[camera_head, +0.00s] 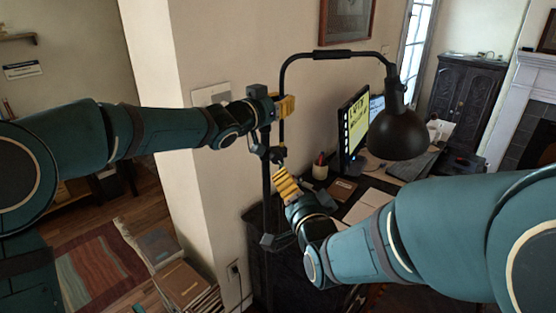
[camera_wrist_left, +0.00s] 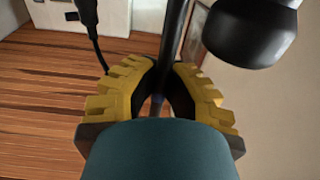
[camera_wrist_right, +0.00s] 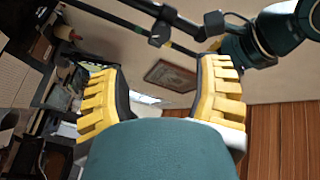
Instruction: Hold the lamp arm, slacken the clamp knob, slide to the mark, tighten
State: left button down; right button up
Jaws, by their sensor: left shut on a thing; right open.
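The black lamp has a curved arm (camera_head: 283,72) and a dome shade (camera_head: 397,133) at its right end. My left gripper (camera_head: 284,106) is shut on the upright part of the lamp arm; the left wrist view shows the dark rod (camera_wrist_left: 173,40) between its yellow fingers (camera_wrist_left: 162,78). A dark clamp with a small knob (camera_head: 277,154) sits just below, beside the upright post (camera_head: 266,195). My right gripper (camera_head: 284,182) is open and empty below the knob, apart from it. The right wrist view shows clamp parts (camera_wrist_right: 161,32) above its open fingers (camera_wrist_right: 160,85).
The wall corner (camera_head: 165,100) stands close behind my left arm. Stacked books (camera_head: 182,283) are on the floor at lower left.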

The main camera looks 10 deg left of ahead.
aim_at(278, 160)
jog(key=x, duration=1.2)
jog(key=shift+d+r, duration=0.1)
jog(key=shift+d, duration=0.05)
grip_shut()
